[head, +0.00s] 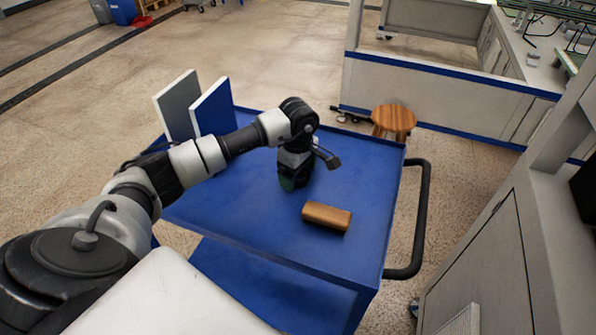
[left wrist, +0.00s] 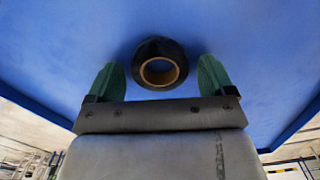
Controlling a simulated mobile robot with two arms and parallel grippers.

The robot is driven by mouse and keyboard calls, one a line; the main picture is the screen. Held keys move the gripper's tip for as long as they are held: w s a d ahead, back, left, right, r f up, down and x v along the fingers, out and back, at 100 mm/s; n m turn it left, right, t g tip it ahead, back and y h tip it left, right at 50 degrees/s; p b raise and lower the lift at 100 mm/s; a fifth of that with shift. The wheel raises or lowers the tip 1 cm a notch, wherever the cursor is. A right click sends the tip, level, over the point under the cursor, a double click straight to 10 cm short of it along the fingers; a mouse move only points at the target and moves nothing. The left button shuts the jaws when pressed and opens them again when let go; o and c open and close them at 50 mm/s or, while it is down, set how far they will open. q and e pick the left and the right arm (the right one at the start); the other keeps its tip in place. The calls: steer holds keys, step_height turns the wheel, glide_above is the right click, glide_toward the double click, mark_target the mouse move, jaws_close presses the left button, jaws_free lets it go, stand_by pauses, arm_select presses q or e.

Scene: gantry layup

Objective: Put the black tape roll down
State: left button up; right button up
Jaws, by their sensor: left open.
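The black tape roll (left wrist: 160,64) shows in the left wrist view, a black ring with a tan core. It lies on the blue cart top (head: 235,190), between the two green fingers of my left gripper (left wrist: 158,80). The fingers are open, with a gap on each side of the roll. In the head view my left gripper (head: 292,184) points down at the cart top. The roll cannot be made out there, as the gripper and wrist cover that spot. My right gripper is in neither view.
A brown wooden block (head: 327,216) lies on the cart right of my left gripper. A grey panel (head: 177,105) and a blue panel (head: 215,108) stand at the cart's far left. A wooden stool (head: 394,120) stands beyond the cart. The cart's black handle (head: 421,220) is at the right.

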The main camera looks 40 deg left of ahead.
arm_select(q)
step_height(320, 180, up, 12)
steer(key=shift+r+b, duration=0.2)
steer(key=shift+b, duration=0.15)
